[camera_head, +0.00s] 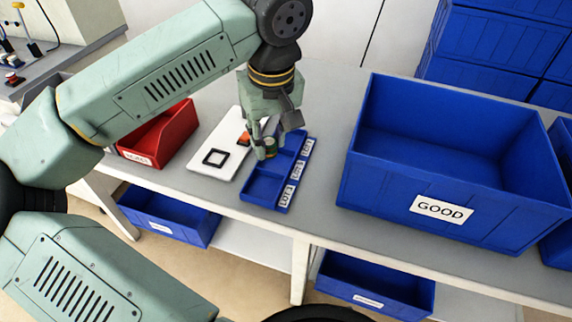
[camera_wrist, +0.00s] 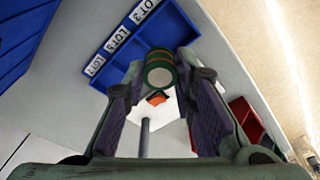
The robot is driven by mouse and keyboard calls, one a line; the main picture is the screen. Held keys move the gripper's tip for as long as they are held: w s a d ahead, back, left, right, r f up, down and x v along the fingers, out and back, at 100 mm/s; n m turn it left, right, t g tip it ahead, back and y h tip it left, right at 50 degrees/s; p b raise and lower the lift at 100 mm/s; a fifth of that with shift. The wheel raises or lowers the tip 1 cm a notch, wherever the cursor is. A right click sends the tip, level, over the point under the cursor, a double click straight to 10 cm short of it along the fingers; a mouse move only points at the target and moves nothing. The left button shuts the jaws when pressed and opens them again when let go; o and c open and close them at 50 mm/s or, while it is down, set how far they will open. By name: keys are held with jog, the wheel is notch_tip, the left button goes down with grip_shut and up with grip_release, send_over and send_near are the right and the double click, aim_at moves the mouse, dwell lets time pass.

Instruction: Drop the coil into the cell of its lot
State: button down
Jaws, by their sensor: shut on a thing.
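My gripper (camera_head: 271,140) is shut on the coil (camera_head: 270,147), a small round piece with green and copper-brown bands. In the wrist view the coil (camera_wrist: 160,68) sits between the two fingertips, a pale round end facing the camera. The blue lot tray (camera_head: 262,201) lies on the bench below, with cells in a row and white lot labels along its right side. The label at the near end (camera_head: 287,196) seems to read LOT 3. The coil appears above the tray's left side; its height and exact cell are unclear. My gripper hides part of the tray.
A white board (camera_head: 198,166) with a black square outline and an orange piece (camera_head: 244,139) lies left of the tray. A red reject bin (camera_head: 165,138) stands further left. A large blue GOOD bin (camera_head: 440,208) stands to the right, with bare bench between.

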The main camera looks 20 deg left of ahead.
aim_at(271, 155)
notch_tip(271, 155, down, 6)
jog(key=b, duration=0.3)
jog(key=c, duration=1.2)
grip_release()
jog(key=shift+c, duration=0.2)
notch_tip(271, 155, up, 12)
jog(key=s+d, duration=0.1)
jog(key=shift+s, duration=0.15)
jog(key=shift+d, duration=0.1)
